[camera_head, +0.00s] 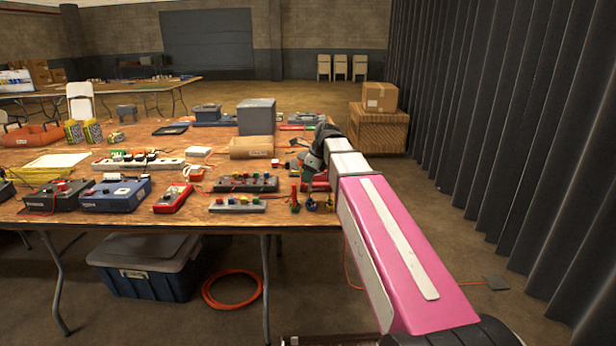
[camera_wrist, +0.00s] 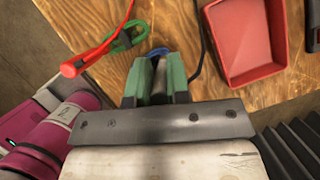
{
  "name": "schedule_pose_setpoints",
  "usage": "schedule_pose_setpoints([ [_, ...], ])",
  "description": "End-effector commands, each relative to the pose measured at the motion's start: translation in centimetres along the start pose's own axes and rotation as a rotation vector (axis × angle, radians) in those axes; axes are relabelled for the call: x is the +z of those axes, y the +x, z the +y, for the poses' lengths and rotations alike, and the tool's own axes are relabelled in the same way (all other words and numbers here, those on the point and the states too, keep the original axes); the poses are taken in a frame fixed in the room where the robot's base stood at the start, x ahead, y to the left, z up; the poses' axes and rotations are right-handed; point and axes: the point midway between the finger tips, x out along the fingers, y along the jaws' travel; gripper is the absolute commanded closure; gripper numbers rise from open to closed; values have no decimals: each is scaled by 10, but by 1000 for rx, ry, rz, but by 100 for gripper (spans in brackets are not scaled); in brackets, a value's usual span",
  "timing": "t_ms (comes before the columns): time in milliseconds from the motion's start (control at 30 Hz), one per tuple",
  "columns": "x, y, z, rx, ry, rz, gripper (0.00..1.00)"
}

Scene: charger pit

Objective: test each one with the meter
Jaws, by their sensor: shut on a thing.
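My gripper (camera_wrist: 155,78) is shut on a dark piece with a blue ring-like end (camera_wrist: 158,53), between its green fingers at the table's edge. In the head view my gripper (camera_head: 312,197) is small at the table's front right, and its grip is hard to make out. Beside it in the wrist view, to the left, lies a red-handled piece (camera_wrist: 100,50) with a green loop (camera_wrist: 127,38). A red handheld device (camera_head: 173,198), a blue box with a pale panel (camera_head: 115,195) and a dark box (camera_head: 58,195) stand at the front left; I cannot tell which is the meter.
A red tray (camera_wrist: 243,75) lies just right of my gripper, with a black cable between. Panels with coloured knobs (camera_head: 246,183) and a power strip (camera_head: 138,164) crowd the table. A lidded bin (camera_head: 148,280) and orange cable coil (camera_head: 232,302) are below.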

Motion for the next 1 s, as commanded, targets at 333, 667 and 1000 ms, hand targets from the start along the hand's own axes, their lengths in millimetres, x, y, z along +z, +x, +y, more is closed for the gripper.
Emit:
schedule_pose_setpoints([
  [333, -1, 2, 0, 0, 0, 0, 100],
  [667, -3, 8, 0, 0, 0, 0, 100],
  [1000, -5, 12, 0, 0, 0, 0, 100],
])
